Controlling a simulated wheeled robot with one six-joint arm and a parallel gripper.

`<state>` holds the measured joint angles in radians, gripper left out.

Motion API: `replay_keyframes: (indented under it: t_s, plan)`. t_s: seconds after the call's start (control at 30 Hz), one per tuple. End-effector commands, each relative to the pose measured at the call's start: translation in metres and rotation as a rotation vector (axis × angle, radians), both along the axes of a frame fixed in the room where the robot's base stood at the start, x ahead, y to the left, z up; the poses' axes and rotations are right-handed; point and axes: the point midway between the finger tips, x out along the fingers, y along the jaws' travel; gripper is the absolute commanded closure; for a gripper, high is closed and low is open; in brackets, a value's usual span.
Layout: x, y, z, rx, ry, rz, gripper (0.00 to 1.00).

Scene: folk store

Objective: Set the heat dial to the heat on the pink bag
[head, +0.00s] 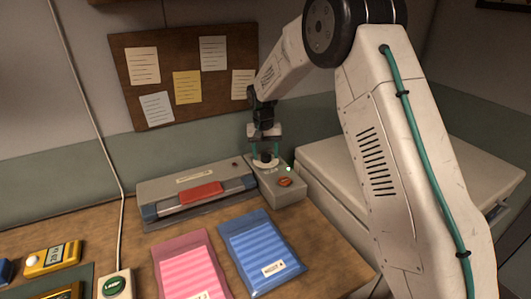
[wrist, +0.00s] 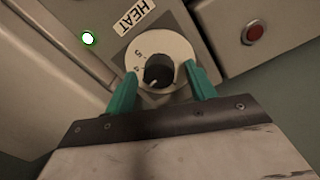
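The heat dial (wrist: 159,47) is a pale numbered disc with a dark round knob (wrist: 159,71), below a HEAT label (wrist: 133,17). A 5 and a 4 show on its left side; I cannot clearly read the setting. In the head view the dial (head: 265,163) sits on a grey control box (head: 268,185). My gripper (wrist: 161,72) is over the dial, its teal fingers either side of the knob with gaps showing; it also shows in the head view (head: 265,153). The pink bag (head: 187,262) lies on the counter; its label (head: 203,296) is cut off and unreadable.
A sealer with a red bar (head: 201,193) adjoins the control box, which has a lit green lamp (head: 288,169) and a red button (head: 285,182). A blue bag (head: 257,242), a green-button box (head: 115,286) and a yellow device (head: 52,258) are nearby.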

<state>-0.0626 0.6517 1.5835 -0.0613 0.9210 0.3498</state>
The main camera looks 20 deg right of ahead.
Motion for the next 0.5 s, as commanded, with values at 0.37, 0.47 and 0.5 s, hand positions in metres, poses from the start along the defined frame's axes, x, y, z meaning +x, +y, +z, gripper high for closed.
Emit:
replay_keyframes:
  t_s: [0.37, 0.47, 0.5]
  plan:
    - [0.001, 0.001, 0.025, 0.0, -0.002, 0.0, 0.45]
    - [0.001, 0.002, 0.043, 0.0, -0.002, 0.0, 0.45]
    - [0.001, 0.003, 0.05, 0.0, -0.002, 0.0, 0.45]
